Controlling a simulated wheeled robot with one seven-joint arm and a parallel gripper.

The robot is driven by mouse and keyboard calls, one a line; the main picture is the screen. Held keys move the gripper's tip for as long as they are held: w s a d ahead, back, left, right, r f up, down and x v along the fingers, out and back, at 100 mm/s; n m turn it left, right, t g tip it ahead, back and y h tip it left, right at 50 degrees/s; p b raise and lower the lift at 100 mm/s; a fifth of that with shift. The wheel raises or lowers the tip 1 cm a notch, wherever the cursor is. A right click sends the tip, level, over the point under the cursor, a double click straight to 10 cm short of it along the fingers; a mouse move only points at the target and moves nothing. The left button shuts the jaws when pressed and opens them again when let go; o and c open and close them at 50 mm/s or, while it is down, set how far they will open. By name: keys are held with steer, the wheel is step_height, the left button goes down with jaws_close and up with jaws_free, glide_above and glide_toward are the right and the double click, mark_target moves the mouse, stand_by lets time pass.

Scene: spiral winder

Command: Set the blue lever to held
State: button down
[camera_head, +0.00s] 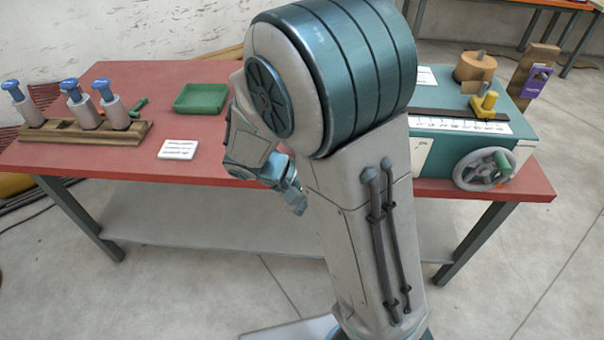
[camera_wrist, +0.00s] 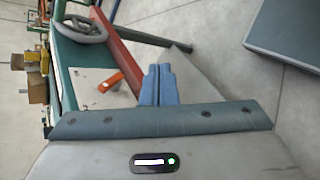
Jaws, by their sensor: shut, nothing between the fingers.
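My gripper (camera_head: 297,205) hangs in front of the red table's front edge in the head view. Its two blue fingers (camera_wrist: 159,72) are together and empty in the wrist view. The teal winder box (camera_head: 470,148) stands at the table's right end, partly hidden by my arm. I cannot make out a blue lever in either view. In the wrist view an orange lever (camera_wrist: 109,80) is on the winder's pale front panel (camera_wrist: 92,92), left of my fingertips and apart from them. The handwheel (camera_head: 485,168) is on the winder's front; it also shows in the wrist view (camera_wrist: 80,29).
A yellow-knobbed slider (camera_head: 488,103) sits beside a scale on the winder. A wooden rack (camera_head: 85,133) with blue-topped grey pieces, a green tray (camera_head: 202,98) and a white card (camera_head: 178,149) are on the left of the table. Floor in front is clear.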

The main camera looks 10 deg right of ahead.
steer(key=w+a+f+n+t+h+b, duration=0.7)
steer(key=w+a+f+t, duration=0.3)
steer(key=t, duration=0.5)
steer(key=a+f+n+h, duration=0.1)
steer(key=a+f, duration=0.1)
steer(key=a, duration=0.1)
steer(key=shift+w+a+f+h, duration=0.2)
steer(key=shift+w+a+h, duration=0.05)
steer(key=shift+w+h, duration=0.15)
steer(key=shift+d, duration=0.15)
steer(key=s+r+p+x, duration=0.1)
steer(key=s+x, duration=0.1)
steer(key=x, duration=1)
steer(key=shift+d+r, duration=0.35)
steer(key=shift+d, duration=0.3)
steer(key=shift+a, duration=0.1)
